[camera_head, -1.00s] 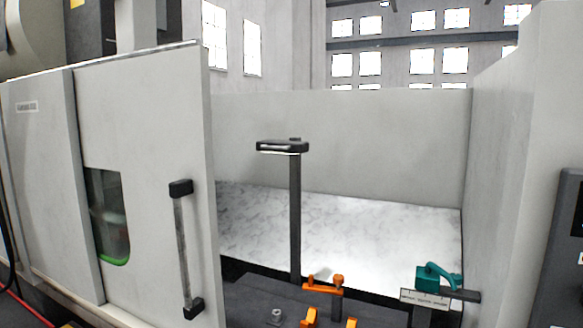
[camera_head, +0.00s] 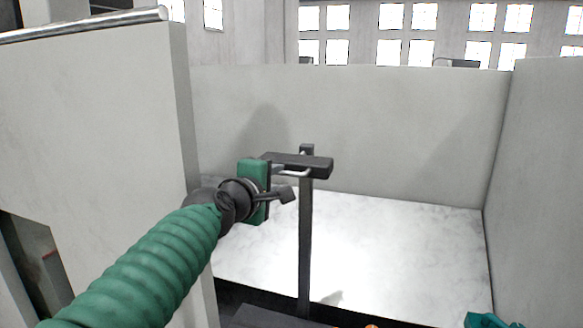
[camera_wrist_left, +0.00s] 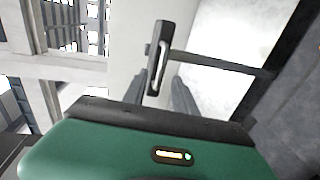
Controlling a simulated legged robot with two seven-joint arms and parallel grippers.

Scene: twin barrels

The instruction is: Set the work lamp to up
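The work lamp (camera_head: 318,165) is a dark bar-shaped head on a thin upright post (camera_head: 305,245), with a pale strip along its underside. My left gripper (camera_head: 281,178) is at the lamp head's left end, with one finger lower and in front and the other near the head's upper edge. In the left wrist view the lamp head (camera_wrist_left: 154,62) stands out beyond the spread fingers (camera_wrist_left: 164,83), roughly in line with the gap. The fingers look open; I cannot tell whether they touch the lamp.
A pale machine door (camera_head: 105,110) stands at left, close to my left arm. Grey enclosure walls (camera_head: 400,130) rise behind and at right. A teal object (camera_head: 487,320) shows at the bottom right. The marbled floor (camera_head: 410,250) behind the post is clear.

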